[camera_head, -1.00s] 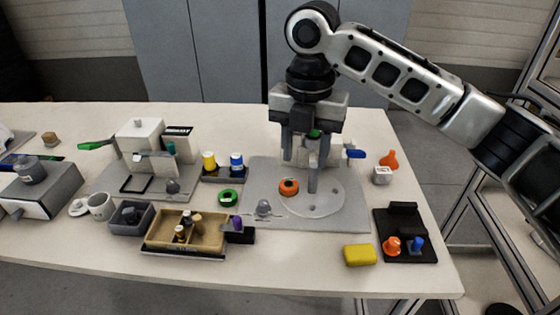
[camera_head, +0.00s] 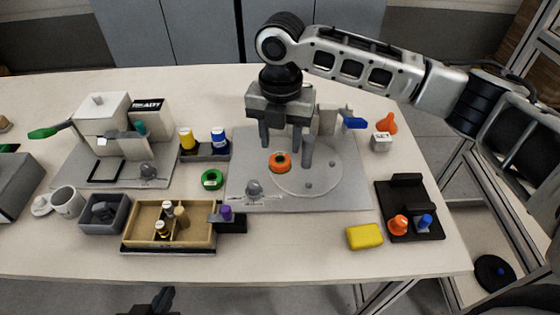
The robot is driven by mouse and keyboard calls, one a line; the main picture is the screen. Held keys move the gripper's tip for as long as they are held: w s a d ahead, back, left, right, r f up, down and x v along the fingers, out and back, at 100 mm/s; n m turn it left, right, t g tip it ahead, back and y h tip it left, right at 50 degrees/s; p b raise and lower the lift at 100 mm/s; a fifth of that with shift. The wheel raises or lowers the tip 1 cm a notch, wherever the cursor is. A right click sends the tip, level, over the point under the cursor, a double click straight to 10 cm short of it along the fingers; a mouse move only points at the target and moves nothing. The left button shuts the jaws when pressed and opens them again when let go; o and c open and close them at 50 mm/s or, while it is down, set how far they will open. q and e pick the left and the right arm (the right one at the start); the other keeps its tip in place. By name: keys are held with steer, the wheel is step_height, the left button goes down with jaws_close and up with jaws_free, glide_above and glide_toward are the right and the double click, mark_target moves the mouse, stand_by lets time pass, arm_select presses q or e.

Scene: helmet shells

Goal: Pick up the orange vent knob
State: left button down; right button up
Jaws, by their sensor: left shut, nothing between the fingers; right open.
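A round orange knob (camera_head: 279,162) with a dark centre lies on the grey base plate (camera_head: 240,185), near the left side of its pale disc. My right gripper (camera_head: 281,144) points down with its fingers apart, just above and behind the orange knob in the head view. I cannot tell whether it touches the knob. My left gripper (camera_head: 160,299) shows at the bottom edge, in front of the table, shut and empty. Another orange knob (camera_head: 398,225) stands on the black tray at the right. An orange cone-shaped piece (camera_head: 387,124) lies at the back right.
A grey post (camera_head: 307,151) stands right beside the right gripper. A green ring (camera_head: 212,179) lies left of the plate. A wooden tray (camera_head: 140,236) and a yellow block (camera_head: 365,236) are in front. The black tray (camera_head: 430,194) is at the right.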

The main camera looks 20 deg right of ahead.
mark_target(280, 163)
step_height(280, 163, down, 5)
steer(key=shift+w+f, duration=0.1)
steer(key=shift+w, duration=0.05)
steer(key=c, duration=0.6)
